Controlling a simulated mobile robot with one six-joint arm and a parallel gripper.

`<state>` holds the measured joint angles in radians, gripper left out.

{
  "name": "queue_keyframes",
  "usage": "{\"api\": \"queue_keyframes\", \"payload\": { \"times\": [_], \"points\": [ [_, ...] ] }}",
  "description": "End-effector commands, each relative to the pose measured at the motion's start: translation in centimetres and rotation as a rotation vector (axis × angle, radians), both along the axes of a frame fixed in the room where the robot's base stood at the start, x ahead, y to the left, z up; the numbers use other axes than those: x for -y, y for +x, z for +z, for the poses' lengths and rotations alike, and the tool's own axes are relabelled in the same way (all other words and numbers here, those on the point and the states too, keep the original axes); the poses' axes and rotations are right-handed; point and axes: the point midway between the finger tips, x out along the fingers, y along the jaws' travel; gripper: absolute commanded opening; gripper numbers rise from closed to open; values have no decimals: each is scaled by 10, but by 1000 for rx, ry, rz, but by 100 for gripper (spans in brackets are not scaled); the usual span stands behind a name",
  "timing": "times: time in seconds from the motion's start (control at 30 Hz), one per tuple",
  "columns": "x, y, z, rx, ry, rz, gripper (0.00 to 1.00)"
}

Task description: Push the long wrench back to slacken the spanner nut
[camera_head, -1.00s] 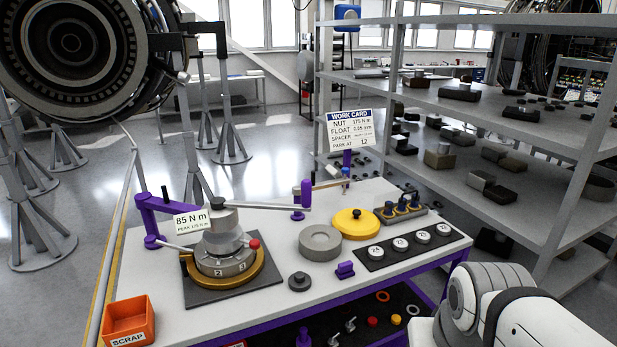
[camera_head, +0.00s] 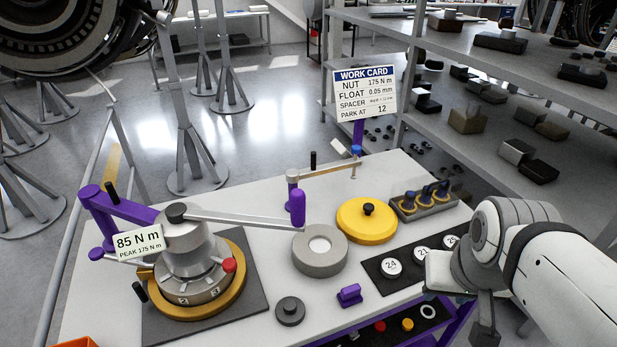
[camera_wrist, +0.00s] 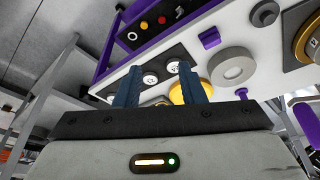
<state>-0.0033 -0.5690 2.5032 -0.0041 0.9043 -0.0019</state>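The long wrench (camera_head: 245,218) is a grey bar from the top of the spanner fixture to an upright purple handle (camera_head: 298,207) at its right end. The grey stepped spanner head (camera_head: 190,265) sits in a gold ring on a dark mat, with a red knob on its side; the nut itself cannot be made out. A readout (camera_head: 139,242) shows 85 N m, peak 175 N m. My gripper (camera_wrist: 157,82) is open and empty, its two fingers apart. It is well right of the handle. A purple upright at the wrist view's right edge (camera_wrist: 306,118) may be the handle.
A grey ring (camera_head: 320,264), a yellow disc (camera_head: 360,225), a purple block (camera_head: 349,294) and a dark strip of numbered discs (camera_head: 380,275) lie between my arm and the wrench. A work card (camera_head: 365,93) stands behind. Shelves (camera_head: 520,70) rise at the right.

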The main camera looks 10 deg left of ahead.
Motion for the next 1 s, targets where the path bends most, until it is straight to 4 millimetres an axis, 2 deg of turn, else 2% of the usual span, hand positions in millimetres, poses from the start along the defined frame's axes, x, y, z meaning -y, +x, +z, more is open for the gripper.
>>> {"api": "queue_keyframes", "payload": {
  "times": [0.07, 0.17, 0.23, 0.33, 0.47, 0.5, 0.6, 0.7, 0.8, 0.9, 1.0],
  "points": [
    [0, 0, 0, 0, 0, 0, 36],
    [-2, 3, 0, 1, 0, 9, 45],
    [-8, 12, 2, 4, 1, 40, 50],
    [-22, 37, 10, 13, 4, 137, 50],
    [-73, 80, 29, 32, 12, 320, 50],
    [-92, 91, 36, 38, 15, 382, 50],
    [-142, 112, 51, 52, 24, 531, 50],
    [-187, 122, 63, 65, 30, 658, 50],
    [-220, 125, 73, 75, 36, 747, 50],
    [-237, 126, 79, 80, 40, 795, 50],
    [-245, 126, 79, 81, 41, 815, 50]
  ]
}}
